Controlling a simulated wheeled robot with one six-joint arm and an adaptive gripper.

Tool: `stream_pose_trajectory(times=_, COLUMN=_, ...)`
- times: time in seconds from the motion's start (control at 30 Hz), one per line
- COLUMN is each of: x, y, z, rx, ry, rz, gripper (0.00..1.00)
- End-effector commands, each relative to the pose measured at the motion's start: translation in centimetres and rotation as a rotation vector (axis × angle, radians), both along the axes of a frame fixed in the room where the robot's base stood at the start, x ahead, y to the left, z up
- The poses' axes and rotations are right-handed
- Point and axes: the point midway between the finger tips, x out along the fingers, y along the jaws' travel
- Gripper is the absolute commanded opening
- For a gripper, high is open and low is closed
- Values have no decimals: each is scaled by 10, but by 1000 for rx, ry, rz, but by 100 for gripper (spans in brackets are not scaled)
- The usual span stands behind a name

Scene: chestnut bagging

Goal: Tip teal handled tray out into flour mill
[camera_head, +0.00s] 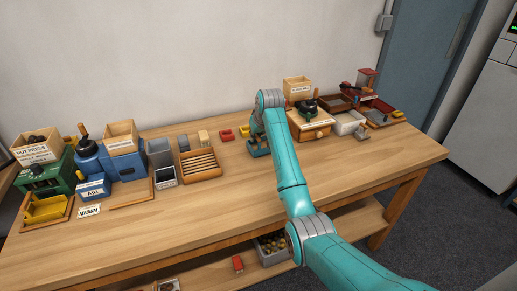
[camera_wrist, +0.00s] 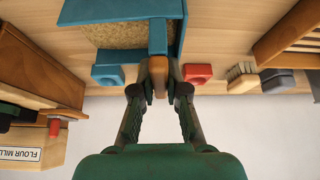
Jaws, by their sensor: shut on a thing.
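The teal handled tray (camera_wrist: 120,12) is at the top of the wrist view, with tan grainy matter in it. My gripper (camera_wrist: 158,78) is shut on the brown end of its handle. In the head view a bit of the tray (camera_head: 258,150) shows beside my arm, low over the table; I cannot tell whether it touches the wood. The flour mill (camera_head: 311,122) stands right of my arm, with a labelled wooden hopper (camera_head: 297,88) on top. In the wrist view the hopper (camera_wrist: 40,150) is at the lower left, its label upside down. My gripper is mostly hidden in the head view.
A red block (camera_wrist: 198,73) and a blue block (camera_wrist: 107,75) lie near the gripper. A slatted wooden rack (camera_head: 200,164) and the blue machine (camera_head: 100,160) stand left. A grey bin (camera_head: 349,123) and red-topped machine stand right of the mill. The front tabletop is clear.

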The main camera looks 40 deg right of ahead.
Motion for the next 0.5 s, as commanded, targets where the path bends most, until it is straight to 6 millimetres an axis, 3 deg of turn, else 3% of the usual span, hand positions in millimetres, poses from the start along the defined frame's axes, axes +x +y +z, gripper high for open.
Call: stream_pose_trajectory(times=0.5, x=0, y=0, z=35, rx=0, ry=-2, rz=0, gripper=0)
